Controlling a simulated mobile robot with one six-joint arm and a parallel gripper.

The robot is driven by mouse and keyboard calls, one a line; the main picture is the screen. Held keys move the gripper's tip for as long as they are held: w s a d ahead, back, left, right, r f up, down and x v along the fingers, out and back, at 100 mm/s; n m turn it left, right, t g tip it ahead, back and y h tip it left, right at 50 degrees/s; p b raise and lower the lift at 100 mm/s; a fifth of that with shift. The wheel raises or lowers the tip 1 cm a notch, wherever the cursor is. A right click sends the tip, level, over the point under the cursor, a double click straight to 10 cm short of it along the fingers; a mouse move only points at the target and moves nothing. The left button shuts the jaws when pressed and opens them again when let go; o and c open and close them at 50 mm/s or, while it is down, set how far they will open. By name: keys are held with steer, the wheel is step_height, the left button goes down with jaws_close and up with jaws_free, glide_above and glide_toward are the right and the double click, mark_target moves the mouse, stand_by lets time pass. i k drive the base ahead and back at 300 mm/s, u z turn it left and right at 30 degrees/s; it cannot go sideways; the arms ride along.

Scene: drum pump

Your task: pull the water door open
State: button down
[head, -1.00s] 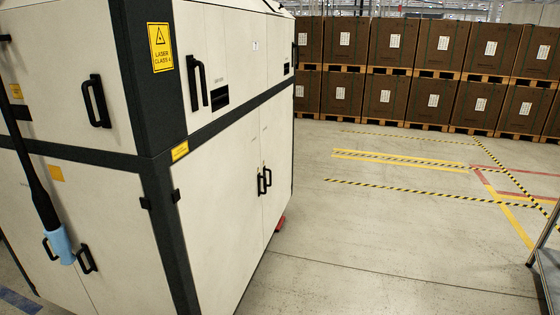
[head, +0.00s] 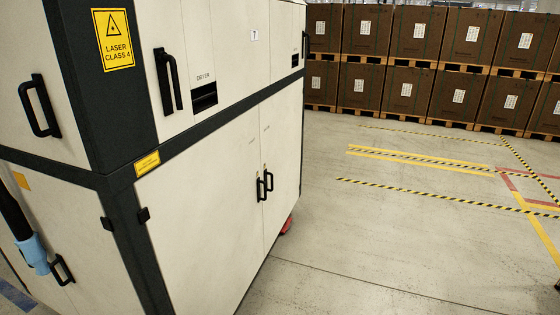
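A large cream cabinet with dark frame edges fills the left of the head view. Its right-hand face has a lower pair of doors (head: 215,185), closed, with two black handles (head: 264,184) side by side at the seam. Small lettering above these doors is too small to read, so I cannot tell which door is the water door. Upper doors on this face have black handles (head: 168,82) and a panel marked "DRYER" (head: 204,95). My gripper is not in view.
A black pole with a light blue sleeve (head: 32,254) stands at the left by the cabinet's other face. A red object (head: 287,225) sits at the cabinet's far foot. Stacked brown boxes (head: 415,95) on pallets line the back. The marked concrete floor (head: 400,235) at right is clear.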

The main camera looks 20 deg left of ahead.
mark_target(280, 114)
steer(key=u, duration=0.35)
steer(key=i, duration=0.85)
steer(key=u, duration=0.4)
steer(key=i, duration=0.75)
steer(key=u, duration=5.45)
steer(key=i, duration=0.2)
steer(key=z, duration=2.8)
